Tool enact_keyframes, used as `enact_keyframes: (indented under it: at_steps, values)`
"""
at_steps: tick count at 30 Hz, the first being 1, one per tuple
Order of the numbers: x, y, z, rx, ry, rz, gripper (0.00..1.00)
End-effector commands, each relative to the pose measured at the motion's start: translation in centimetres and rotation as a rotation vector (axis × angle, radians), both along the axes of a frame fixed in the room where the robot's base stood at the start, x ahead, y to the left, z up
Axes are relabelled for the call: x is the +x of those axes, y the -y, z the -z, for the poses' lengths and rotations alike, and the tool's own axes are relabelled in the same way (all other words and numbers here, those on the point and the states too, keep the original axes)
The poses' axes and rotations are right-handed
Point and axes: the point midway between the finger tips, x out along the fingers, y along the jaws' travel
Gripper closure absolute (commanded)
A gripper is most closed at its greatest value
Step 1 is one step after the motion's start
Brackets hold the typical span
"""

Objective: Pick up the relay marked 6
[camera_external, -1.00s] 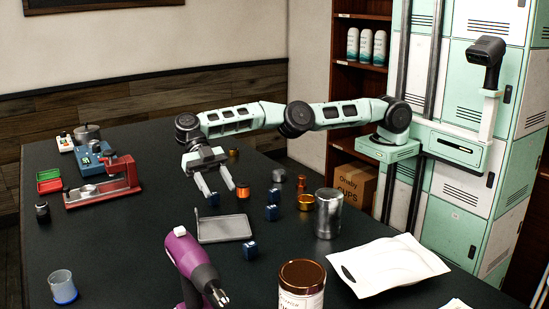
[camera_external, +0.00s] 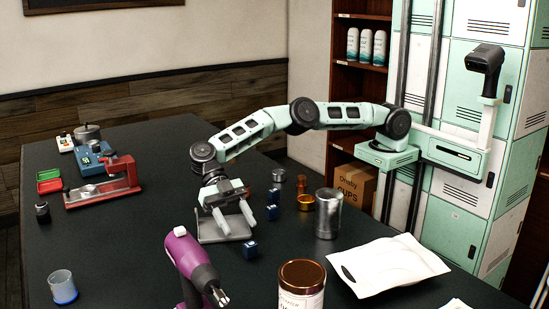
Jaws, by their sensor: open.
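Small dark blue blocks that look like relays stand on the dark table. One blue block (camera_external: 250,249) is in front of the grey tray, and two more, a nearer block (camera_external: 272,212) and a farther block (camera_external: 274,196), stand to its right and behind. Their markings are too small to read, so I cannot tell which is marked 6. My gripper (camera_external: 241,231) is open and points down over the grey tray (camera_external: 208,238), its fingertips a little behind and left of the front blue block. I see nothing between the fingers. My gripper and wrist hide part of the tray and the table behind it.
A purple drill-like tool (camera_external: 190,258), a brown-lidded jar (camera_external: 302,285) and a white pouch (camera_external: 390,265) are nearer the camera. A red press (camera_external: 105,188) stands left. The table's left middle is clear.

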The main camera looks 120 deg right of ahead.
Motion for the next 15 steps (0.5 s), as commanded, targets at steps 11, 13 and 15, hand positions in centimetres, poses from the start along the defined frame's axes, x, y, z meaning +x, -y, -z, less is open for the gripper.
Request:
enact_keyframes:
  at_steps: [11, 13, 15]
  values:
    - [-0.1, -4.5, 2.4, 0.001, -0.003, -0.003, 0.47]
    - [0.0, -4.8, 2.6, 0.001, -0.001, -0.002, 0.47]
    - [0.0, -4.8, 2.6, 0.001, 0.0, -0.001, 0.47]
